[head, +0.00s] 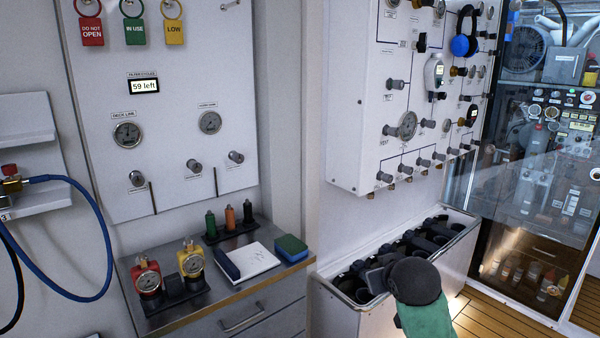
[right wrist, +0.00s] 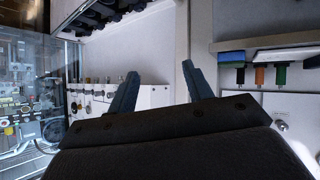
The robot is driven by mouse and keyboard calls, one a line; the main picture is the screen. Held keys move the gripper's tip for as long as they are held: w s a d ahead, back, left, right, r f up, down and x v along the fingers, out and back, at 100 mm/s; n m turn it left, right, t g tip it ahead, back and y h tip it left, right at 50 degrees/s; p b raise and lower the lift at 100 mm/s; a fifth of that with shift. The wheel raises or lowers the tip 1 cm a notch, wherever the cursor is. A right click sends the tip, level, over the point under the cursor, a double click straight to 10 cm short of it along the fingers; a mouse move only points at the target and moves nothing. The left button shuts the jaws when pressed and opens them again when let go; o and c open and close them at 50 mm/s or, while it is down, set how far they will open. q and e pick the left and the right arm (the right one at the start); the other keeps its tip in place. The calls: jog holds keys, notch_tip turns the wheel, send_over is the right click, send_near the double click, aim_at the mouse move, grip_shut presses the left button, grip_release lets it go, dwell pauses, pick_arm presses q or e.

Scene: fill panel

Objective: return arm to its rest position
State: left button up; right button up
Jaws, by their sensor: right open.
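My right gripper (head: 374,279) is in the lower middle of the head view, on the black and green end of my right arm. It is in front of the long white bin (head: 455,268) below the wall panel and covers part of it. In the right wrist view, which looks upside down, the two blue-grey fingers (right wrist: 160,78) stand apart with nothing between them. My left gripper is not in view.
A counter (head: 225,292) at left holds gauges with red and yellow bodies (head: 191,262), a notepad (head: 248,260) and a green-blue sponge (head: 291,247). A white panel (head: 350,110) with knobs juts out above the bin. A glass-fronted cabinet (head: 530,190) stands at right.

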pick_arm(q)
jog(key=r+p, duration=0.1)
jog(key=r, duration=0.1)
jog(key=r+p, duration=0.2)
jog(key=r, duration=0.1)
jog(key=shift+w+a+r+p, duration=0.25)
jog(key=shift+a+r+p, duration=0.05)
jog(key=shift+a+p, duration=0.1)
pick_arm(e)
jog(key=s+a+f+g, duration=0.1)
jog(key=s+f+g, duration=0.2)
jog(key=s+f, duration=0.7)
jog(key=s+a+f+g, duration=0.2)
jog(key=s+f, duration=0.8)
jog(key=s, duration=0.6)
jog(key=s+a+f+m+g+y, duration=0.1)
jog(key=s+f+g, duration=0.3)
jog(key=s+f, duration=0.6)
jog(key=s+a, duration=0.1)
jog(key=s, duration=0.2)
jog(key=shift+f, duration=0.25)
jog(key=shift+s+a, duration=0.1)
